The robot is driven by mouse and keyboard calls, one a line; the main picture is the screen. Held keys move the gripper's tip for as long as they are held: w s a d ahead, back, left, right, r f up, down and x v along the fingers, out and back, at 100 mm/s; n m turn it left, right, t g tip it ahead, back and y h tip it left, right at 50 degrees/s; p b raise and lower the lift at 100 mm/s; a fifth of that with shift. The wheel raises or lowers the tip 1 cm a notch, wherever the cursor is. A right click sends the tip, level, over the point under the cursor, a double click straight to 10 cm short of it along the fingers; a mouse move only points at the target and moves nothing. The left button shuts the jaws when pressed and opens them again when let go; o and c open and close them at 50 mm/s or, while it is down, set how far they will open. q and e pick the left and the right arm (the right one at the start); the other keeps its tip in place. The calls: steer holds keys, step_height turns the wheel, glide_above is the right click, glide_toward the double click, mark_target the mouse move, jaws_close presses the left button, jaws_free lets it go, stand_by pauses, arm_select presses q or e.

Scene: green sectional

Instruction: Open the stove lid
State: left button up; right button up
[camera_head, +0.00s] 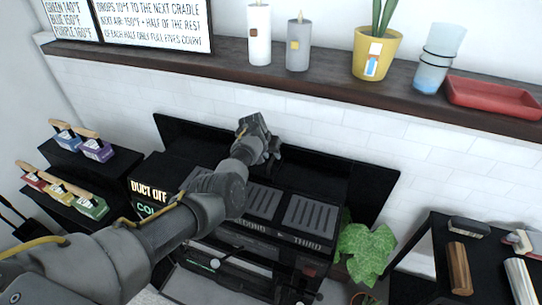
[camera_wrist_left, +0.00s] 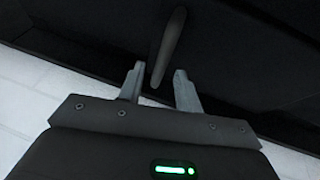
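The black stove (camera_head: 290,240) stands against the white tiled wall, with slotted plates on top and labels along its front. A dark panel (camera_head: 325,155), which looks like the stove lid, stands along the back; its exact angle is hard to tell. My left arm reaches over the stove, and my left gripper (camera_head: 257,130) is at this panel. In the left wrist view the left gripper (camera_wrist_left: 160,85) is open, its two fingers apart. A dark bar handle (camera_wrist_left: 170,45) on the panel (camera_wrist_left: 80,25) ends between or just beyond the fingertips; contact is unclear. My right gripper is out of view.
A dark shelf (camera_head: 300,83) above holds candles, a yellow plant pot (camera_head: 375,52), a cup and a red tray (camera_head: 495,97). Wooden-handled colored blocks (camera_head: 90,205) stand at left. A leafy plant (camera_head: 364,250) and a black side table (camera_head: 440,235) are at right.

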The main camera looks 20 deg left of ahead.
arm_select(q)
steer(key=shift+f, duration=0.1)
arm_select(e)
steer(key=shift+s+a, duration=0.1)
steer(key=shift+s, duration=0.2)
arm_select(q)
jaws_close()
